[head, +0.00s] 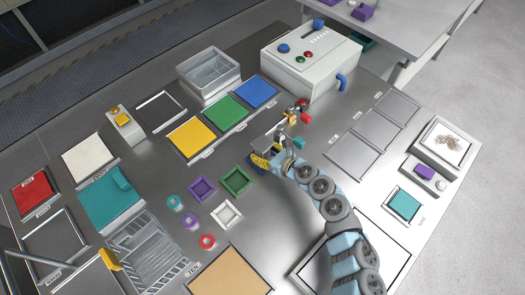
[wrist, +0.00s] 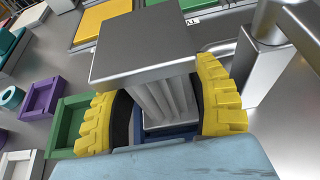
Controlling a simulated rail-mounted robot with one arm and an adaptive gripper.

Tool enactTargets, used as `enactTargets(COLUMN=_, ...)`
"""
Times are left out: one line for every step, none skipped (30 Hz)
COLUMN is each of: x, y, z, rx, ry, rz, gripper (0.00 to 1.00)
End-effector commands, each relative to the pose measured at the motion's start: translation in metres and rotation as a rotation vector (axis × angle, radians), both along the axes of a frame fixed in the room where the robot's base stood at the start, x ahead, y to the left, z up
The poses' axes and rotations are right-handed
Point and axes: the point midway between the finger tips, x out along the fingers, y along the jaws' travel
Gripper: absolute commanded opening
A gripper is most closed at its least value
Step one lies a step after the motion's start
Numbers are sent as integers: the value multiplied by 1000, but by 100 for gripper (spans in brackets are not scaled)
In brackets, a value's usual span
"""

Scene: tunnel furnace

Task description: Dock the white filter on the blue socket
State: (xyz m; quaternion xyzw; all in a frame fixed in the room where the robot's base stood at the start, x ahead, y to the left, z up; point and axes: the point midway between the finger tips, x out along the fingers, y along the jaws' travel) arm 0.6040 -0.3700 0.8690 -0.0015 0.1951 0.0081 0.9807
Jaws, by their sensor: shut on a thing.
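The white filter (wrist: 163,98) has a pale pleated body under a flat grey plate. My gripper (wrist: 165,108) is shut on it, with one yellow ribbed finger on each side of the pleats. The blue socket (wrist: 168,135) shows as a blue edge right below the filter's lower end, between the fingers. I cannot tell whether the filter is seated in it or just above it. In the head view my gripper (head: 262,160) is low over the table, right of the green square frame, and hides most of the socket there.
A green frame (head: 236,182), a purple frame (head: 202,189) and a white frame (head: 226,214) lie left of my gripper. Coloured rings lie beyond them. Yellow, green (head: 226,113) and blue panels and a white control box (head: 312,62) stand behind. Grey panels (head: 365,145) lie to the right.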

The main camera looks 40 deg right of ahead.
Motion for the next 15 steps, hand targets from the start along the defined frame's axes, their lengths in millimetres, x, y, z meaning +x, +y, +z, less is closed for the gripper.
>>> enactTargets(x=0, y=0, z=-2, rx=0, ry=-1, rz=0, gripper=20)
enactTargets(x=0, y=0, z=-2, rx=0, ry=-1, rz=0, gripper=20)
enactTargets(x=0, y=0, z=-3, rx=0, ry=-1, rz=0, gripper=20)
enactTargets(x=0, y=0, z=-3, rx=0, ry=0, rz=0, gripper=20)
enactTargets(x=0, y=0, z=-4, rx=-1, ry=-1, rz=0, gripper=20)
enactTargets(x=0, y=0, z=-4, rx=-1, ry=-1, rz=0, gripper=20)
enactTargets(x=0, y=0, z=-5, rx=-1, ry=-1, rz=0, gripper=20)
enactTargets(x=0, y=0, z=-6, rx=-1, ry=0, rz=0, gripper=20)
enactTargets(x=0, y=0, z=-6, rx=-1, ry=0, rz=1, gripper=20)
enactTargets(x=0, y=0, z=-7, rx=-1, ry=0, rz=0, gripper=20)
enactTargets(x=0, y=0, z=-7, rx=-1, ry=0, rz=1, gripper=20)
enactTargets(x=0, y=1, z=-8, rx=-1, ry=-1, rz=1, gripper=20)
enactTargets(x=0, y=1, z=-8, rx=-1, ry=0, rz=1, gripper=20)
enactTargets(x=0, y=1, z=-9, rx=-1, ry=0, rz=1, gripper=20)
enactTargets(x=0, y=1, z=-9, rx=-1, ry=0, rz=1, gripper=20)
